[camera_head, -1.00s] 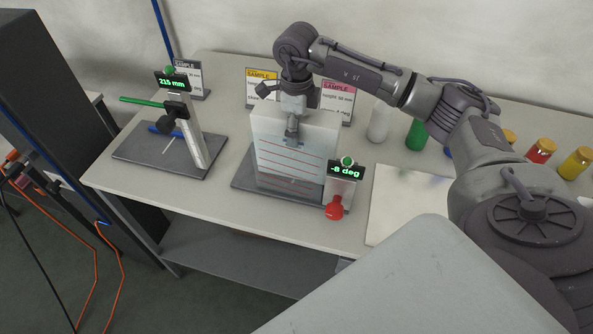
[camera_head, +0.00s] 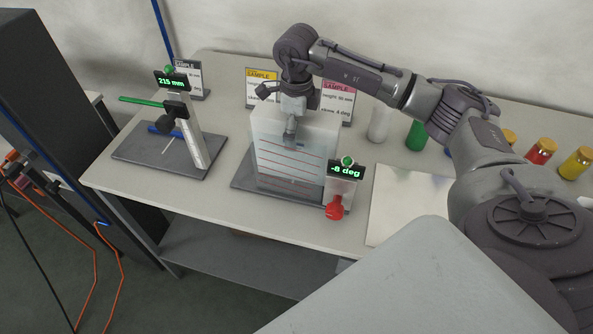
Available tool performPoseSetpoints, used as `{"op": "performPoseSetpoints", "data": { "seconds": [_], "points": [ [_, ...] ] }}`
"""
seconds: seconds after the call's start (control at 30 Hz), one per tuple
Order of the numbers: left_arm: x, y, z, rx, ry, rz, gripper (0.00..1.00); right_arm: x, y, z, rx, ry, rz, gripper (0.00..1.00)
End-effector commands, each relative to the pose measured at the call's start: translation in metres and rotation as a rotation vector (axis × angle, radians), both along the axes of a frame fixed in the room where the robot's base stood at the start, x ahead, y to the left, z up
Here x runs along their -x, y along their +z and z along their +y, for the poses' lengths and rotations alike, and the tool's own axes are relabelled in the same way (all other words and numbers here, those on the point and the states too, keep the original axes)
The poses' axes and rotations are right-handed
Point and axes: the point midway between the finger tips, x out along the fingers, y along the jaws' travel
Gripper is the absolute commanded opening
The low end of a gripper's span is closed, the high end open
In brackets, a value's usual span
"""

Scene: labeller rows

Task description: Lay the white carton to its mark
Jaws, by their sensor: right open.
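My right gripper (camera_head: 290,137) points down at the upper part of a pale upright panel with red lines (camera_head: 272,167). Its fingers are small here, and I see nothing held between them. The panel stands on a dark base (camera_head: 243,184) beside a display reading -8 deg (camera_head: 345,171) and a red knob (camera_head: 335,206). I cannot make out a separate white carton; the gripper and panel may hide part of the scene. My left gripper is not in view.
A height gauge reading 215 mm (camera_head: 171,82) with a green pointer stands at left. Sample cards (camera_head: 263,86) stand behind. A white bottle (camera_head: 378,123), a green one (camera_head: 416,134) and several jars line the back right. A pale board (camera_head: 402,200) lies at right, clear.

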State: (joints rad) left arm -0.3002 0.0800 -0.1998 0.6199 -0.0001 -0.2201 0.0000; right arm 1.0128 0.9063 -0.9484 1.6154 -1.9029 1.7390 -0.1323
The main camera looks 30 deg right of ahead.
Motion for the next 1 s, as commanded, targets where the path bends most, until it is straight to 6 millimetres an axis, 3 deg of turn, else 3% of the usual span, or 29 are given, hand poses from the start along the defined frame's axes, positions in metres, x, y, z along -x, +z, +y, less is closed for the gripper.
{"op": "performPoseSetpoints", "data": {
  "seconds": [0.13, 0.27, 0.7, 1.0],
  "points": [
    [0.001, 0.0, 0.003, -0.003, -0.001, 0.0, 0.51, 0.0, 0.002, 0.0, 0.001, 0.0, 0.001, 0.96],
    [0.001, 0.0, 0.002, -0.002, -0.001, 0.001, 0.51, -0.001, 0.016, 0.0, 0.0, 0.0, -0.003, 0.96],
    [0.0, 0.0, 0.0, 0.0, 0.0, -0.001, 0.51, -0.001, 0.103, 0.0, 0.0, 0.001, -0.004, 0.96],
    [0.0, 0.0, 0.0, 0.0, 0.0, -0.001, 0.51, 0.0, 0.12, 0.0, 0.0, 0.0, 0.001, 0.96]
  ]
}}
